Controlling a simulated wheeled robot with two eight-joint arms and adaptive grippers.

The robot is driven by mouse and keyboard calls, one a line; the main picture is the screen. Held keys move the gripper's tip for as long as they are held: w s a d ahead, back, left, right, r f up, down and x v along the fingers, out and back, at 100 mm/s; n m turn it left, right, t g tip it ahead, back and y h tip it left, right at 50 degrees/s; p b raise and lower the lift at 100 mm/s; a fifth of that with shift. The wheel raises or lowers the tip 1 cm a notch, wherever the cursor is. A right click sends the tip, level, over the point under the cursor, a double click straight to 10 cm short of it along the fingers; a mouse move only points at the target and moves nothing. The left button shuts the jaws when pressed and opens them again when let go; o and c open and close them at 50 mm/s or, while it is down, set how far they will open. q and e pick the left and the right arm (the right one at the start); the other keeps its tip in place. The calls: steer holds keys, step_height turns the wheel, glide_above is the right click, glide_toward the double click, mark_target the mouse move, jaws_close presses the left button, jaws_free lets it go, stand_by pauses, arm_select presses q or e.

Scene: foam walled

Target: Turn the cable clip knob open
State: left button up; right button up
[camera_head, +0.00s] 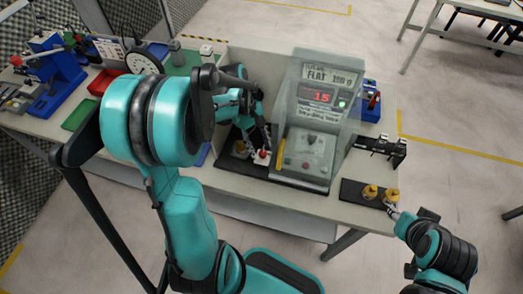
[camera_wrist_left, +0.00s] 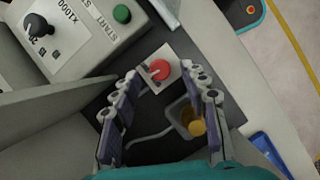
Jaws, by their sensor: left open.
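A round red knob (camera_wrist_left: 160,70) sits on a small white block (camera_wrist_left: 178,72) in the left wrist view, on a dark mat.
The grey machine (camera_head: 315,120) with a display stands right of the red knob. A brass piece (camera_wrist_left: 195,125) in a grey holder lies near the right finger. A green button (camera_wrist_left: 122,14) and black dial (camera_wrist_left: 38,25) are on a panel. Tools and a gauge (camera_head: 145,60) crowd the left.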

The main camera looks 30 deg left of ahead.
mark_target(263, 155)
arm_select(q)
steer(key=shift+x, duration=1.05)
jaws_close()
steer(key=shift+n, duration=0.3)
steer(key=n+t, duration=0.1)
steer(key=n, duration=0.1)
steer(key=n+t, duration=0.1)
steer(key=n, duration=0.1)
steer(key=shift+s+n, duration=0.2)
steer(key=shift+n, duration=0.1)
steer(key=n+t, duration=0.1)
steer(key=n, duration=0.1)
steer(key=n+y, duration=0.1)
steer(key=n, duration=0.2)
steer(key=shift+s+t, duration=0.15)
steer(key=shift+t, duration=0.25)
